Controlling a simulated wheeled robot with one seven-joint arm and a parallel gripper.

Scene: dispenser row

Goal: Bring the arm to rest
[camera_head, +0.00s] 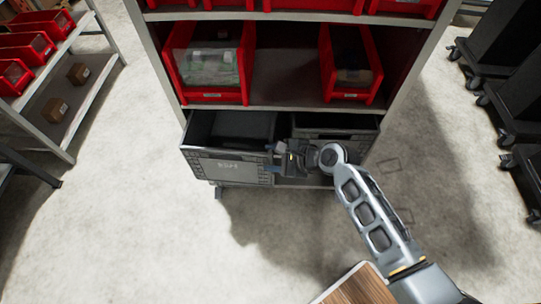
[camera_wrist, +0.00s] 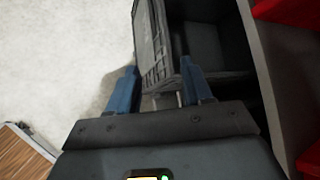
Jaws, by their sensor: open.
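My gripper (camera_head: 272,158) is at the lower shelf of the rack, by the right end of the front wall of a grey crate (camera_head: 232,171). In the wrist view its two blue fingers (camera_wrist: 160,88) are spread apart. I cannot tell whether a finger touches the crate. The crate sticks out of the rack at an angle, and my arm covers part of the area to its right.
A second grey crate (camera_head: 340,124) stands to the right on the lower shelf. A side shelf (camera_head: 85,85) stands at left, dark wheeled carts (camera_head: 505,60) at right. The concrete floor (camera_head: 130,220) in front is clear.

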